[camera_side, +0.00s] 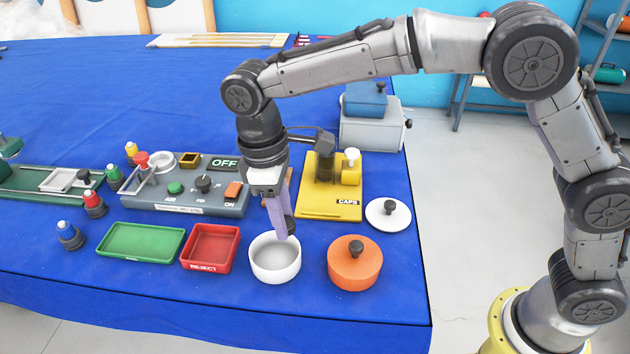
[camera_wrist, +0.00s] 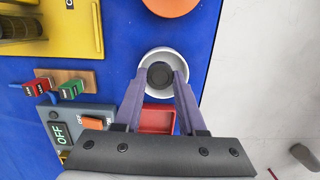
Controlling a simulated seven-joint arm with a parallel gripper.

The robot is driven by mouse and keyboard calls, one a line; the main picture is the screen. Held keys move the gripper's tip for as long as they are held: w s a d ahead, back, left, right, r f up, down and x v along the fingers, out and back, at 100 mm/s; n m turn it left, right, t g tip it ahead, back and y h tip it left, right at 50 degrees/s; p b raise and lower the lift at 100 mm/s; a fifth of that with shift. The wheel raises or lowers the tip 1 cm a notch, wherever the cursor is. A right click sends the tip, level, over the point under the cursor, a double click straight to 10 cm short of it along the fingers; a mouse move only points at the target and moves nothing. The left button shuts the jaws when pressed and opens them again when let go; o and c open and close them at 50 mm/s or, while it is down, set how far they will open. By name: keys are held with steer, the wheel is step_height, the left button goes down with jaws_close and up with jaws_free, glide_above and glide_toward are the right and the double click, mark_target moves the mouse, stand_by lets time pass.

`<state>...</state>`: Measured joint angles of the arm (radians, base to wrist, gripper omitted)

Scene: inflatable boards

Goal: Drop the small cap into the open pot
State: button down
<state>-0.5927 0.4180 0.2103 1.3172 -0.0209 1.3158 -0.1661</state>
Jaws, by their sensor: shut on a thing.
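The open white pot (camera_side: 275,260) stands near the front of the blue table, its inside empty as far as I can see. My gripper (camera_side: 286,230) points down over the pot's rim, its purple fingers shut on a small dark round cap (camera_side: 291,224). In the wrist view the cap (camera_wrist: 160,75) sits between the fingertips, against the inside of the white pot (camera_wrist: 176,58) behind it. The side view suggests the cap is just above the pot's opening; its exact height is hard to tell.
A red REJECT tray (camera_side: 210,247) is left of the pot, and an orange lidded pot (camera_side: 354,266) is right. A white lid with a dark knob (camera_side: 388,214) lies behind the orange pot. The yellow CAPS stand (camera_side: 320,201) and grey control box (camera_side: 190,205) are farther back.

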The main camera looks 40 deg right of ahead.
steer(key=shift+s+a+f, duration=0.25)
steer(key=shift+a+f, duration=0.1)
steer(key=shift+f, duration=3.4)
